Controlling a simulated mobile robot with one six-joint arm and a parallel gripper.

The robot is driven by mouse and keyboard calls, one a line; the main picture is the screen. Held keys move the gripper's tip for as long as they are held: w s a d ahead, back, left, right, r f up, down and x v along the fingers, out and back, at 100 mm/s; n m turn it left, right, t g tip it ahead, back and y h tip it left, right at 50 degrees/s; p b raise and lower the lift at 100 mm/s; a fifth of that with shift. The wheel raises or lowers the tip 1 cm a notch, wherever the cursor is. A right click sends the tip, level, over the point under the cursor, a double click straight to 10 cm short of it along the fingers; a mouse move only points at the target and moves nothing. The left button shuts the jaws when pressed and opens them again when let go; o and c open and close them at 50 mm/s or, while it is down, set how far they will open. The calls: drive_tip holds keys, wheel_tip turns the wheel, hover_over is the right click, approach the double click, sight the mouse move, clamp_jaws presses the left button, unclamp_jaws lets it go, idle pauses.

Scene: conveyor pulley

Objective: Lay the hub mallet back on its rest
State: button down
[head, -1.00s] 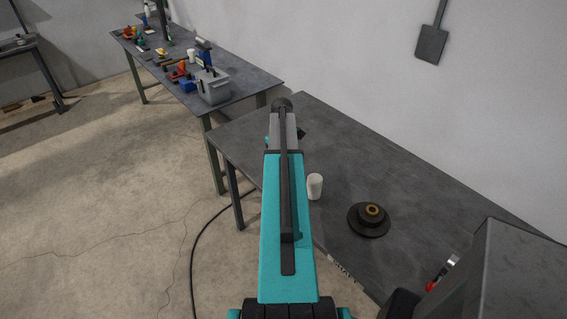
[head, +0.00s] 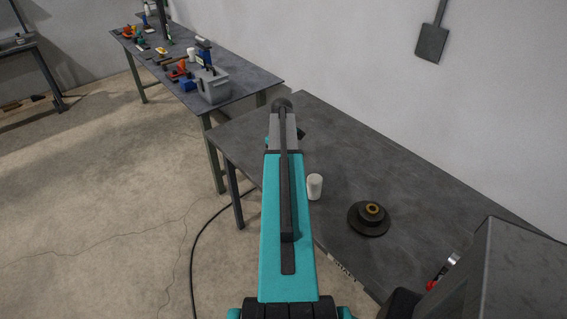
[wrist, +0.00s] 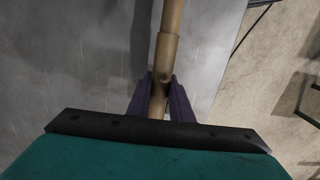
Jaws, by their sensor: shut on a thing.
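In the wrist view my gripper (wrist: 162,82) is shut on a tan wooden handle (wrist: 168,50), which I take to be the hub mallet's. The handle runs up past the top edge of the picture, with a thicker sleeve just beyond the fingers. The mallet's head is out of view. In the head view my teal arm hides the gripper and the mallet. I cannot make out the rest for certain in either view.
The near grey bench (head: 340,140) carries a white cup (head: 314,186), a dark pulley-like disc (head: 369,219) and a red-handled tool (head: 440,272). Its middle and back are clear. A farther bench (head: 250,84) holds a grey bin (head: 213,87) and several tools. A cable (head: 200,232) lies on the floor.

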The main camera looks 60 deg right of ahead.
drive_tip(key=shift+f, duration=0.6)
idle(0.3)
drive_tip(key=c, duration=1.5)
unclamp_jaws()
drive_tip(key=shift+r, duration=0.15)
drive_tip(key=shift+w+r+p, duration=0.15)
drive_tip(key=shift+r+p, duration=1.8)
drive_tip(key=shift+r, duration=1.95)
